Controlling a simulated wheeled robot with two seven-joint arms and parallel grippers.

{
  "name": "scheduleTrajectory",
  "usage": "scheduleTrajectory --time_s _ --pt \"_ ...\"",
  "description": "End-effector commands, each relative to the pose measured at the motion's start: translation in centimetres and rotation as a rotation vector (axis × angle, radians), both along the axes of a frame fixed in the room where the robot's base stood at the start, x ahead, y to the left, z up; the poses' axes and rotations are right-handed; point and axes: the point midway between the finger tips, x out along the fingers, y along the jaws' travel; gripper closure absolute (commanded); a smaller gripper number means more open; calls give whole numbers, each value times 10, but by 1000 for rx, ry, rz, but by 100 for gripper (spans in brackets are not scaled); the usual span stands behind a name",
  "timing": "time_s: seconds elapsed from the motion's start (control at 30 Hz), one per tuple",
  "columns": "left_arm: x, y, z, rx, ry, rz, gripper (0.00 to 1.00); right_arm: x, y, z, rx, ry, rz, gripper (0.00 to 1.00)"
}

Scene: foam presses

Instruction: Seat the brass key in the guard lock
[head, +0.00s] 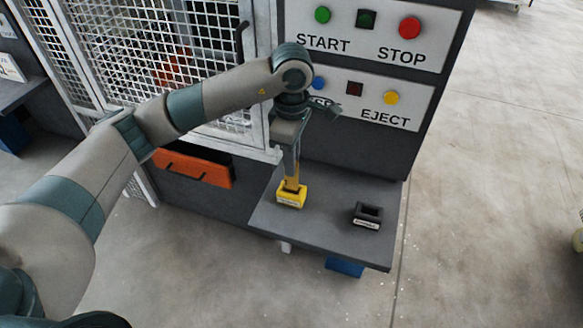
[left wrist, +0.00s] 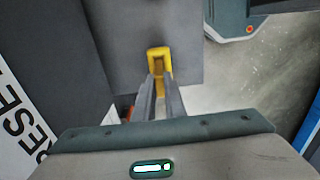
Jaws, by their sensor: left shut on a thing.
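My left gripper (head: 291,172) points straight down over the shelf and is shut on the brass key (head: 292,184). The key's lower part meets a yellow socket block (head: 290,200) on the shelf; how deep it sits is hidden. In the left wrist view, the fingers (left wrist: 161,88) reach to the yellow block (left wrist: 158,51), with the brass key (left wrist: 158,65) showing inside its frame. A black socket block (head: 367,216) stands to the right, apart from the gripper. Both blocks carry labels too small to read, so I cannot tell which is the guard lock. My right gripper is not in view.
The grey shelf (head: 330,226) juts from the press below button panels (head: 368,32) marked START, STOP and EJECT. A mesh guard door (head: 150,50) is behind my arm, with an orange bin (head: 195,167) below. Open floor lies to the right.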

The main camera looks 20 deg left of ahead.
Motion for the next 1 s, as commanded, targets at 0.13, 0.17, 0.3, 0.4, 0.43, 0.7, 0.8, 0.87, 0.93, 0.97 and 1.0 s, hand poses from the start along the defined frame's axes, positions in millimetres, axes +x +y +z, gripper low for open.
scheduleTrajectory --time_s 0.13,0.17,0.3,0.4,0.43,0.7,0.8,0.87,0.93,0.97,1.0 --pt "0 1 -1 0 0 0 100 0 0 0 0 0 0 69" --pt "0 1 -1 0 0 0 100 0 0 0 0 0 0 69" --pt "0 0 -1 0 0 0 100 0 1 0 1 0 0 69" --pt "0 0 -4 0 3 1 100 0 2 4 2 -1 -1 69" --pt "0 1 -6 0 4 1 100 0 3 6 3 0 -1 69" --pt "0 0 -34 0 3 1 100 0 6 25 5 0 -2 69" --pt "0 0 -40 0 1 0 100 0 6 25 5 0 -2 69" --pt "0 0 -41 0 0 0 100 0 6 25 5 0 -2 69" --pt "0 0 -41 0 0 0 100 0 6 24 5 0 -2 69" --pt "0 0 -41 0 0 0 100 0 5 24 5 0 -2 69" --pt "0 0 -41 0 0 0 100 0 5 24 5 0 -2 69"
